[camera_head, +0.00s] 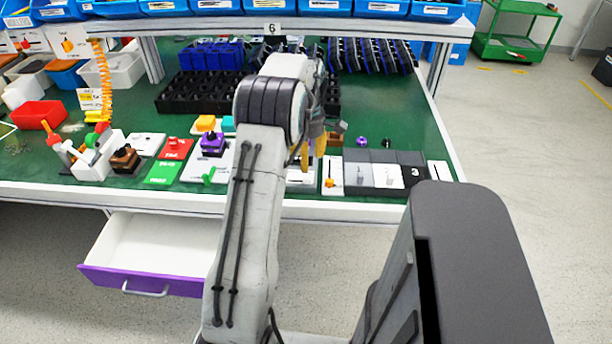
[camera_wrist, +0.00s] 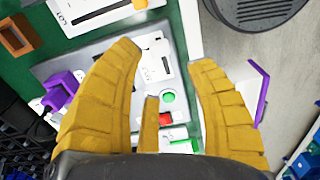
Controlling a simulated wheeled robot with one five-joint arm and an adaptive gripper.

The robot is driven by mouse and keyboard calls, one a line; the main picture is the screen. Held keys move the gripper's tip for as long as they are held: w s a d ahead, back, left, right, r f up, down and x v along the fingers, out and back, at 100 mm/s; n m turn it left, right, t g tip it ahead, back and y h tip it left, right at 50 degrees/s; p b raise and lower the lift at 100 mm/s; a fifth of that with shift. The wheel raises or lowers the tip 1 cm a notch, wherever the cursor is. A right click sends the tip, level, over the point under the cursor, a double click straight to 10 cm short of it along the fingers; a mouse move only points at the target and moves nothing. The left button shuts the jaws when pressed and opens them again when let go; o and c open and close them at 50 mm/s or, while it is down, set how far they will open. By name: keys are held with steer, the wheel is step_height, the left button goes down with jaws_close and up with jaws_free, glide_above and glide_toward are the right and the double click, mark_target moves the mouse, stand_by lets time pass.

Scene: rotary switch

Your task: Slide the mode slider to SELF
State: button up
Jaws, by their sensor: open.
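I cannot read a SELF mark or tell surely which control is the mode slider. A white plate with an orange knob (camera_head: 331,183) lies near the table's front edge, right of my gripper (camera_head: 312,150). The orange knob also shows at the top of the wrist view (camera_wrist: 139,4). The fingers hide part of that panel.
A purple knob (camera_head: 213,142) stands on the panel, with red and green plates (camera_head: 175,149) to its left. Grey and black modules (camera_head: 385,172) lie right of the orange knob. An open drawer (camera_head: 145,279) juts out below the table. Black racks (camera_head: 195,95) stand behind.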

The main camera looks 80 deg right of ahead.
mark_target(306, 176)
steer(key=shift+f, duration=3.6)
steer(key=shift+o, duration=0.3)
jaws_close()
